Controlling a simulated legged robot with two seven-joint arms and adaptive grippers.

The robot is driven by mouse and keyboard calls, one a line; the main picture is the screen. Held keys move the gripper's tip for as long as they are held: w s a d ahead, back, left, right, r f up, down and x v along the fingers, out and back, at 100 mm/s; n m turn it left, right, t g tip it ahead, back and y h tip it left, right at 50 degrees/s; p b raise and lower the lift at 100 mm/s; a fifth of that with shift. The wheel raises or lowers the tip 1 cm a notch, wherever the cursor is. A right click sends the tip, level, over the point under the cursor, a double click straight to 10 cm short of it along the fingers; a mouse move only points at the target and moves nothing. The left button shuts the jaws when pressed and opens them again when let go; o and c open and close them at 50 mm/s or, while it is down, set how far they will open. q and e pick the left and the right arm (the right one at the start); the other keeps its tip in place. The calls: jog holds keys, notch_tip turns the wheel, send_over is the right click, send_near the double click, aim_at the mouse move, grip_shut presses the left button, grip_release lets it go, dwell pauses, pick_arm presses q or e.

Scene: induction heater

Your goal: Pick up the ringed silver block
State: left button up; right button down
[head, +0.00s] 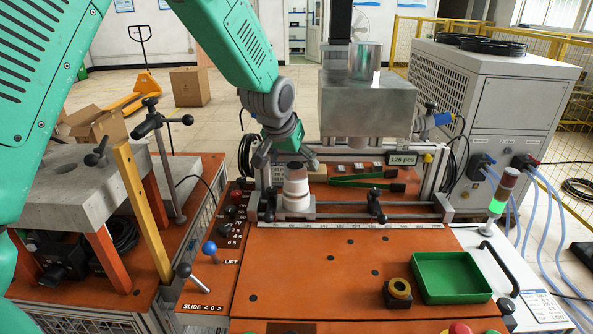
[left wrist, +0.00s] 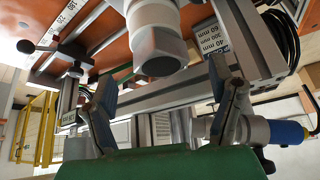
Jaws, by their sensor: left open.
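The silver block (head: 296,189) is a pale, upright, stepped cylinder with a thin tan ring round its lower part and a narrower grey top. It stands at the left end of the rail fixture. In the left wrist view it (left wrist: 157,38) shows at the top centre, its grey faceted end towards the camera. My left gripper (head: 286,160) is open just above the block's top. In the left wrist view the two fingers (left wrist: 168,92) are spread wide with nothing between them, and the block lies beyond their tips. My right gripper is not in view.
A large metal heater head (head: 366,108) hangs to the right of my gripper. Clamp rails (head: 340,207) run beside the block. A green tray (head: 450,277) and a dark block with a yellow ring (head: 398,292) are at the front right. The orange tabletop (head: 310,265) is mostly clear.

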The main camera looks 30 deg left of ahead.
aim_at(293, 164)
pick_arm(q)
jog(key=x, duration=0.3)
jog(key=shift+a, duration=0.35)
jog(key=shift+s+d+r, duration=0.1)
jog(key=shift+d+r, duration=0.05)
jog(key=shift+r, duration=0.05)
jog(key=shift+d, duration=0.3)
jog(key=c, duration=1.5)
jog(key=shift+a+r, duration=0.1)
